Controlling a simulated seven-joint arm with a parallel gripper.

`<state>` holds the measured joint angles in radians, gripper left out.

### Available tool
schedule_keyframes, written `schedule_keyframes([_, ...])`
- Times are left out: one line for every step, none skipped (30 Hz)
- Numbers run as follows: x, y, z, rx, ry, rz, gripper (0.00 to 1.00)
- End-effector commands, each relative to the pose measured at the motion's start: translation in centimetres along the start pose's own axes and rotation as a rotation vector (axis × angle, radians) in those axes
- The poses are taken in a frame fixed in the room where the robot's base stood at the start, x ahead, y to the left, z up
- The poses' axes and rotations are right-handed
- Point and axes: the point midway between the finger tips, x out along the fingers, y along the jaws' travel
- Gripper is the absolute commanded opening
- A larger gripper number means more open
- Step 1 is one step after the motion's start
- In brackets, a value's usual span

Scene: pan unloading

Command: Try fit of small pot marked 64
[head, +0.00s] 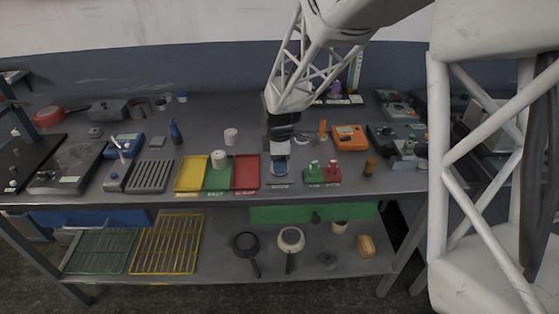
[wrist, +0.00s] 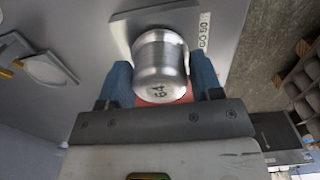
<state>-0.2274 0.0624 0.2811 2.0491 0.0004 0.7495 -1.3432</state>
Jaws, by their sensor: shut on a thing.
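The small pot (wrist: 160,68) is a shiny silver metal cylinder with a rounded bottom edge and a dark 64 on it. In the wrist view it sits between the two blue fingers of my gripper (wrist: 162,82), which is shut on it. In the head view my gripper (head: 280,165) is low over the front middle of the bench, just right of the red tray (head: 246,172). The pot is too small there to tell apart clearly from the fingers. A grey plate (wrist: 121,30) lies behind the pot, beside a white label reading about GO 50 (wrist: 204,32); I cannot tell whether they touch.
Yellow (head: 191,174) and green (head: 216,184) trays stand left of the red one; a white cylinder (head: 218,159) is on the green tray. An orange device (head: 349,139) stands farther right.

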Motion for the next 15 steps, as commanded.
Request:
schedule_keyframes([0.01, 0.00, 0.00, 0.000, 0.000, 0.000, 0.34])
schedule_keyframes([0.02, 0.00, 0.00, 0.000, 0.000, 0.000, 0.34])
schedule_keyframes([0.03, 0.00, 0.00, 0.000, 0.000, 0.000, 0.34])
schedule_keyframes([0.04, 0.00, 0.00, 0.000, 0.000, 0.000, 0.34])
schedule_keyframes([0.06, 0.00, 0.00, 0.000, 0.000, 0.000, 0.34])
schedule_keyframes([0.09, 0.00, 0.00, 0.000, 0.000, 0.000, 0.34])
schedule_keyframes([0.11, 0.00, 0.00, 0.000, 0.000, 0.000, 0.34])
schedule_keyframes([0.14, 0.00, 0.00, 0.000, 0.000, 0.000, 0.34])
schedule_keyframes([0.17, 0.00, 0.00, 0.000, 0.000, 0.000, 0.34])
schedule_keyframes([0.20, 0.01, 0.00, 0.000, 0.000, 0.000, 0.34])
schedule_keyframes([0.22, 0.01, 0.00, 0.000, 0.000, 0.000, 0.34])
schedule_keyframes([0.26, 0.01, 0.00, 0.000, 0.000, 0.000, 0.34])
schedule_keyframes([0.28, 0.01, 0.00, 0.000, 0.000, 0.000, 0.34])
schedule_keyframes([0.30, 0.01, 0.00, 0.000, 0.000, 0.000, 0.34])
schedule_keyframes([0.33, 0.01, 0.00, 0.000, 0.000, 0.000, 0.34])
